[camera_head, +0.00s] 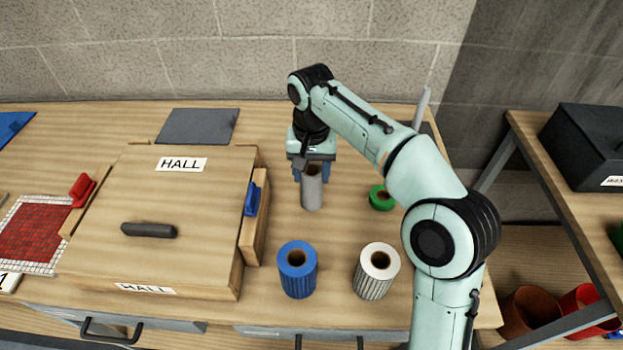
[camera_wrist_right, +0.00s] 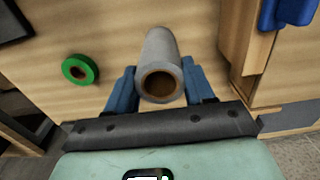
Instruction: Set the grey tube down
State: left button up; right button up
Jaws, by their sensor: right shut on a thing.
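The grey tube (camera_head: 312,190) is upright in the head view, near the middle of the bench, behind the blue roll. My right gripper (camera_head: 312,170) comes down over its top, with a blue finger on either side, shut on it. In the right wrist view the tube (camera_wrist_right: 161,55) shows its hollow brown end between the blue fingers of the gripper (camera_wrist_right: 160,88). I cannot tell for sure whether its lower end touches the bench top (camera_head: 230,320). My left gripper does not show.
A green ring (camera_head: 381,198) lies right of the tube. A blue roll (camera_head: 297,275) and a white roll (camera_head: 374,278) stand nearer the front edge. A wooden box marked HALL (camera_head: 190,200), with a blue clip (camera_head: 251,199), stands at left. A grey sheet (camera_head: 198,126) lies behind it.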

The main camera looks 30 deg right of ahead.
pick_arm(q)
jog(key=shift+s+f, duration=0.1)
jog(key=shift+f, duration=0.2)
pick_arm(e)
jog(key=shift+f, duration=1.05)
jog(key=shift+f, duration=0.2)
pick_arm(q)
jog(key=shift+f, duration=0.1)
pick_arm(e)
jog(key=o, duration=1.3)
jog(key=shift+r, duration=0.1)
pick_arm(q)
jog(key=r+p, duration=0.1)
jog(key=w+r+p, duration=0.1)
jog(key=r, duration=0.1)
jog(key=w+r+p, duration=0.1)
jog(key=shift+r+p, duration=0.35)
jog(key=shift+p, duration=0.05)
pick_arm(e)
notch_tip(320, 180, up, 12)
jog(key=shift+r, duration=0.1)
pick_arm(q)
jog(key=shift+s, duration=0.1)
